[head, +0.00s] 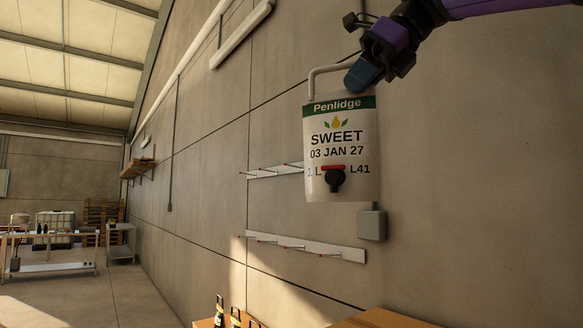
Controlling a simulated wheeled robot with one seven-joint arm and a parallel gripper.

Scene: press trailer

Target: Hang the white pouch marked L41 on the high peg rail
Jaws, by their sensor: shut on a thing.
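The white pouch (341,185) marked L41 hangs upright in the air in front of the wall. It has a green Penlidge band, the words SWEET and 03 JAN 27, and a black tap with a red lever. A pale bent handle or tube rises from its top left. My gripper (362,82) is shut on the pouch at its top edge; the exact hold is partly hidden by the fingers. The high peg rail (270,172) is on the wall behind the pouch, with several red-tipped pegs. The pouch hides its right end. No pouch shows on its visible part.
A lower peg rail (318,248) with red-tipped pegs is on the wall below. A grey box (372,225) is right of the pouch. Bottles (219,312) and wooden surfaces (383,318) stand at the bottom. A workbench (50,240) and pallets (103,213) are far left.

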